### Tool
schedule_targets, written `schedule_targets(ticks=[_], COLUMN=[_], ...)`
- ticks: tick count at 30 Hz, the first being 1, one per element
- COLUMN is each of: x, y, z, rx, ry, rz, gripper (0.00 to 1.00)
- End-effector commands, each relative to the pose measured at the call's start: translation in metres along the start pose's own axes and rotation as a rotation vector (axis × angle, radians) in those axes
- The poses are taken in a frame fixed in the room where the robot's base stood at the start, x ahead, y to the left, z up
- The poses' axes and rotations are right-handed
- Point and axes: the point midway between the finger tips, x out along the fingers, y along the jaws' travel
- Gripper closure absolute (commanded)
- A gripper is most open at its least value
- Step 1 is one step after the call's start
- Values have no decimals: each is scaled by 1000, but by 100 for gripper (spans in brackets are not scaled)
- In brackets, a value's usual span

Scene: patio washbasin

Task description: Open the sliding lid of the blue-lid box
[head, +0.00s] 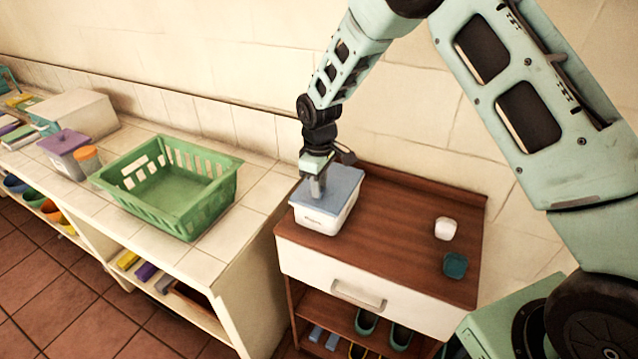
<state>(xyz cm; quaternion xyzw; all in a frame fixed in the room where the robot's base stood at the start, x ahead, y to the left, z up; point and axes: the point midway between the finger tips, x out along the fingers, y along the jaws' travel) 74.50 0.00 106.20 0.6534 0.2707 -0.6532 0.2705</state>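The blue-lid box (322,222) is a white box standing on the left part of a brown wooden cabinet top. Its flat blue lid (345,184) covers the top of the box. My gripper (316,192) points down at the left part of the lid, with its fingers at or just above the lid's surface. Whether the fingers touch the lid or hold a handle cannot be told. The fingers look close together, but the gap between them is too small to see.
A white cup (446,229) and a teal cup (455,265) stand on the right of the wooden cabinet (395,215). A green basket (178,190) stands on the tiled counter (245,205) at left. A purple-lid container (66,150) and an orange-lid jar (87,158) stand beyond it.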

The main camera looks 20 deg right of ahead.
Motion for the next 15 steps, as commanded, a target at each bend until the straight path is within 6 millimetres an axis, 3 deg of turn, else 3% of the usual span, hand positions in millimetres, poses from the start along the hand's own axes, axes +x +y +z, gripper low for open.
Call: schedule_targets(ticks=[5, 15], x=[1, 1], y=[1, 1], z=[12, 91], rx=[2, 5], ry=[-1, -2], rz=[0, 0], gripper=[100, 100])
